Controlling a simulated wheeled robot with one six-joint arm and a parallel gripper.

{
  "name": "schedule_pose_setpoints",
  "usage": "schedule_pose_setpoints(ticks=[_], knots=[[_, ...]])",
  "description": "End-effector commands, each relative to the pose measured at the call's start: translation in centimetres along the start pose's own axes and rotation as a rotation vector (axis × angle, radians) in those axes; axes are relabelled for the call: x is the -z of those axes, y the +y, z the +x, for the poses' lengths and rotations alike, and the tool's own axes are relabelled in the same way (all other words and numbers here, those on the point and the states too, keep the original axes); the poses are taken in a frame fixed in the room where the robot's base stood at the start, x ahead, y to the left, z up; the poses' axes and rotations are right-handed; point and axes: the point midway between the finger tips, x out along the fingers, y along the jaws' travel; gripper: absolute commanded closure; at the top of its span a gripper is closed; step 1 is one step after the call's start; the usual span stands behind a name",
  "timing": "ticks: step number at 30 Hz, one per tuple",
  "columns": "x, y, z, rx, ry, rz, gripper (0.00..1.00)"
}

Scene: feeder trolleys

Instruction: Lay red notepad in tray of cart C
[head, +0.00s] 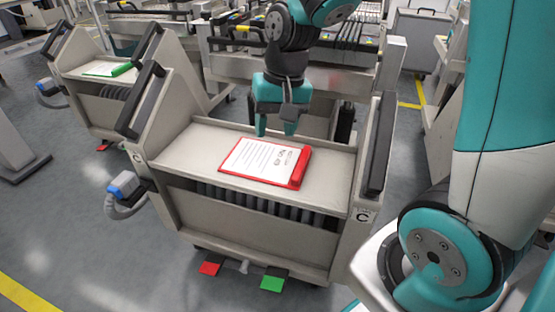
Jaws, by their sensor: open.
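The red notepad (262,161), with a white printed sheet and a red strip along its right end, lies flat in the tray (185,156) of cart C (260,230). The cart carries a letter C label on its front right post. My gripper (275,132) is open and empty, pointing down just above and behind the notepad's far edge. It appears apart from the notepad, though the exact gap is hard to judge from this view.
Another trolley (75,62) at the back left holds a green notepad (108,69). Cart C's raised side panels with black handles (140,100) flank the tray. More trolleys stand behind. The grey floor (90,240) at the front left is clear.

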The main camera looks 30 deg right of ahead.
Motion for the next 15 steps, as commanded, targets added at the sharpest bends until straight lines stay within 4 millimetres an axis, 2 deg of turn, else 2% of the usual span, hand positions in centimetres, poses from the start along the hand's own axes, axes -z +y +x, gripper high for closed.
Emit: schedule_pose_setpoints(ticks=[1,3,6,7,10,12,15], knots=[[-3.3,-2.3,-1.4,0.042,-0.002,-0.167,0.51],[-7.8,-4.5,-2.7,0.099,-0.012,-0.394,0.51],[-13.4,-6.1,-3.9,0.166,-0.022,-0.666,0.51],[-14.7,-6.3,-4.2,0.182,-0.023,-0.73,0.51],[-17.8,-6.5,-4.7,0.219,-0.027,-0.88,0.51],[-18.8,-6.5,-4.8,0.232,-0.029,-0.931,0.51],[-19.1,-6.5,-4.9,0.236,-0.03,-0.947,0.51]])
